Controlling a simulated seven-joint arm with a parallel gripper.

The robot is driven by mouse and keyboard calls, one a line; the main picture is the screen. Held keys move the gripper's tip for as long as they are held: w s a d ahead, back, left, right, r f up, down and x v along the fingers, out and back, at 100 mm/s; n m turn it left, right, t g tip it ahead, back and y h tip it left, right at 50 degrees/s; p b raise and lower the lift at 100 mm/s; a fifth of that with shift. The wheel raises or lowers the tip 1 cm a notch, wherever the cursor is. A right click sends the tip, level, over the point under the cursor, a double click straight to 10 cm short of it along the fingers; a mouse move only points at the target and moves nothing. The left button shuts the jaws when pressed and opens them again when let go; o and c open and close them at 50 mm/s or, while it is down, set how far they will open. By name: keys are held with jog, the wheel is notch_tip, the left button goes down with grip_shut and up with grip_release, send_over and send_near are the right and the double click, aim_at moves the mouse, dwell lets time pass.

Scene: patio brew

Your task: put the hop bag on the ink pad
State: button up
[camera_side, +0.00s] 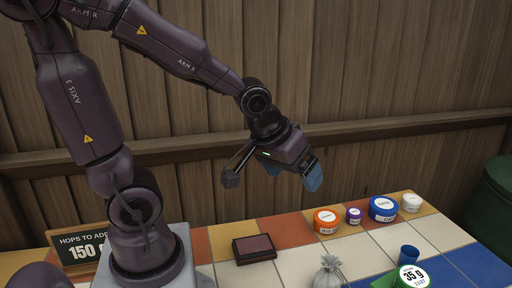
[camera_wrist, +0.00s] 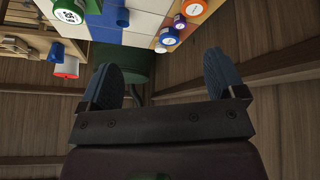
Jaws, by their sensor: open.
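The hop bag looks to be the small grey drawstring pouch (camera_side: 329,273) at the front of the tiled table in the side view, cut off by the bottom edge. The ink pad (camera_side: 254,249) is a dark flat case with a reddish-brown top, lying on the tiles left of the pouch. Its top looks bare. My gripper (camera_side: 313,178) hangs in the air above and behind the table, apart from both. In the wrist view my gripper (camera_wrist: 168,82) shows two blue fingers spread wide with nothing between them. Neither the pouch nor the ink pad shows clearly in the wrist view.
An orange tub (camera_side: 326,221), a small purple jar (camera_side: 354,216), a blue tub (camera_side: 383,209) and a white jar (camera_side: 411,203) stand along the back. A blue cup (camera_side: 408,256) and a green tub (camera_side: 411,277) stand front right. A sign (camera_side: 80,248) stands left. Tiles around the ink pad are clear.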

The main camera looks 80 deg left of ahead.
jog(key=s+d+r+m, duration=0.1)
jog(key=s+r, duration=0.1)
jog(key=s+d+r+m+h, duration=0.1)
jog(key=s+r+m, duration=0.1)
jog(key=s+d+r+m, duration=0.1)
jog(key=s+r+m, duration=0.1)
jog(key=s, duration=0.1)
jog(key=shift+r, duration=0.3)
jog(key=shift+c, duration=0.5)
jog(key=shift+s+r+m+h, duration=0.15)
jog(key=shift+s+m+h, duration=0.15)
jog(key=shift+s+m, duration=0.1)
jog(key=c, duration=0.5)
